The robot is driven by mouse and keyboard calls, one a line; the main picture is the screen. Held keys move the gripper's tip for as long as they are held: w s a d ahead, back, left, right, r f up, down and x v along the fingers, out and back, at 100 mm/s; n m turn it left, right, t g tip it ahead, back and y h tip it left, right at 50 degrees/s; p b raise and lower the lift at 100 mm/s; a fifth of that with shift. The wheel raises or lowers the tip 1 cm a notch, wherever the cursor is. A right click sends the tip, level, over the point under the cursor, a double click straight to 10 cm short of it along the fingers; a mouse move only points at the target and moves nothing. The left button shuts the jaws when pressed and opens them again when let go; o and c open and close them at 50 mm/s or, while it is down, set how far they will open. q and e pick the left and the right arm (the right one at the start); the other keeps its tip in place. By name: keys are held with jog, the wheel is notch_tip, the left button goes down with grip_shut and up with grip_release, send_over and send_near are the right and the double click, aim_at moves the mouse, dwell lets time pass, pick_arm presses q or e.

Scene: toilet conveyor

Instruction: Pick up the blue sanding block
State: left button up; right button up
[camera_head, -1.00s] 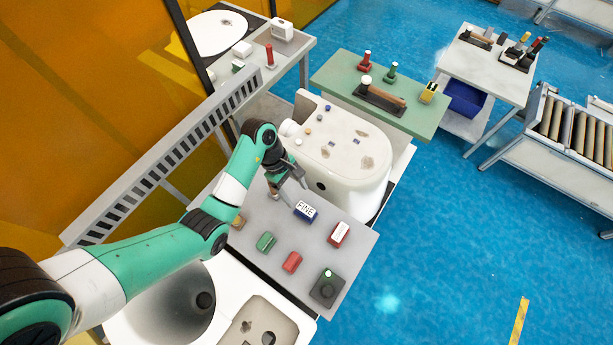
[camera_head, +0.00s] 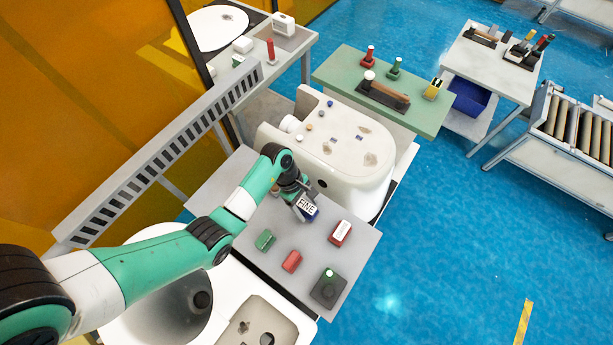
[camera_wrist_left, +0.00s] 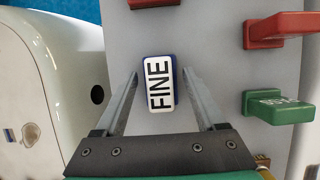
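The blue sanding block (camera_head: 307,207) has a white top marked "FINE" and lies on the grey table (camera_head: 228,187). In the left wrist view the block (camera_wrist_left: 160,84) sits between the tips of my left gripper (camera_wrist_left: 160,76). The two fingers are apart, with a gap visible on each side of the block. In the head view my left gripper (camera_head: 300,206) is low over the block and hides part of it. My right gripper is not in view.
A red-and-white block (camera_head: 340,233), a green block (camera_head: 265,240), a red block (camera_head: 291,261) and a dark box with a green button (camera_head: 328,287) share the table. A white toilet (camera_head: 345,150) stands just behind the table.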

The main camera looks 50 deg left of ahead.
aim_at(310, 210)
pick_arm(q)
grip_shut()
jog(key=shift+r+p, duration=0.3)
jog(key=shift+r, duration=0.3)
notch_tip(310, 210, up, 3)
jog(key=shift+s+d+p, duration=0.15)
jog(key=shift+p, duration=0.55)
jog(key=s+d+r+p, duration=0.4)
jog(key=s+d+r, duration=0.4)
jog(key=s+d, duration=0.1)
jog(key=shift+s+d+r, duration=0.3)
jog(key=shift+r, duration=0.1)
